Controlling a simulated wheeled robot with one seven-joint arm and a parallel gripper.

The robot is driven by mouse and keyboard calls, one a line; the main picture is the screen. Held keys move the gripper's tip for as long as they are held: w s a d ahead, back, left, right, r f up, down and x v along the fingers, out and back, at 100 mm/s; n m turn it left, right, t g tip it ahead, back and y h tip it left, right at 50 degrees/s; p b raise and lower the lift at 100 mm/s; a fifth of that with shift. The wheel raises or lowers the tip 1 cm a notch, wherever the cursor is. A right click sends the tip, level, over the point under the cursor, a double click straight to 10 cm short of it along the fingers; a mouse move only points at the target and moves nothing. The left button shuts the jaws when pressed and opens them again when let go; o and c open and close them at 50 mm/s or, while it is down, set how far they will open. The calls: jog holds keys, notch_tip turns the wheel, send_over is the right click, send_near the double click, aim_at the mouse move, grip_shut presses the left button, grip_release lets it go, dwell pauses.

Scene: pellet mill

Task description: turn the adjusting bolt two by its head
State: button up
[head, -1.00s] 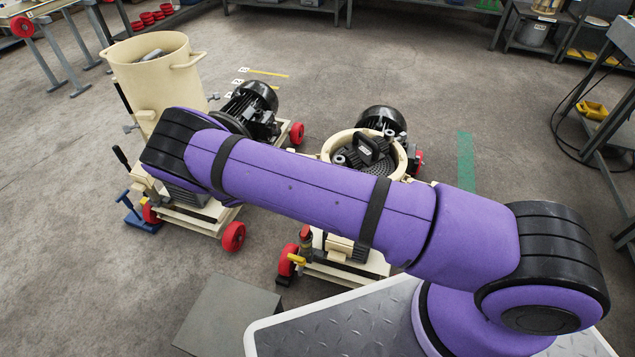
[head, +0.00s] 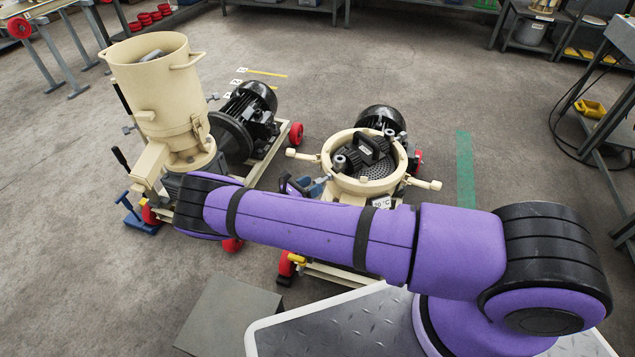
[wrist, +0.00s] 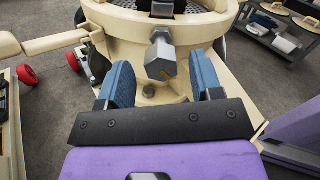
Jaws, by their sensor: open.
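A grey bolt with a large hexagonal head (wrist: 161,58) sticks out of the side of the cream ring-shaped housing (wrist: 115,22) in the wrist view. In the head view my gripper (head: 318,187) is at the left front side of the housing (head: 334,180), partly hidden by my arm.
A cream arm (wrist: 50,43) juts out from the housing at the left. Rollers and a perforated die (head: 375,168) lie inside the housing. A second machine with a cream hopper (head: 150,85) stands to the left. A grey box (head: 228,315) is on the floor in front.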

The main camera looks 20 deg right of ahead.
jog(key=shift+x, duration=1.5)
jog(key=c, duration=0.9)
jog(key=shift+c, duration=0.2)
jog(key=shift+m, duration=0.3)
jog(key=m, duration=0.4)
jog(key=shift+s, duration=0.15)
jog(key=shift+s+m, duration=0.1)
jog(key=shift+m, duration=1.9)
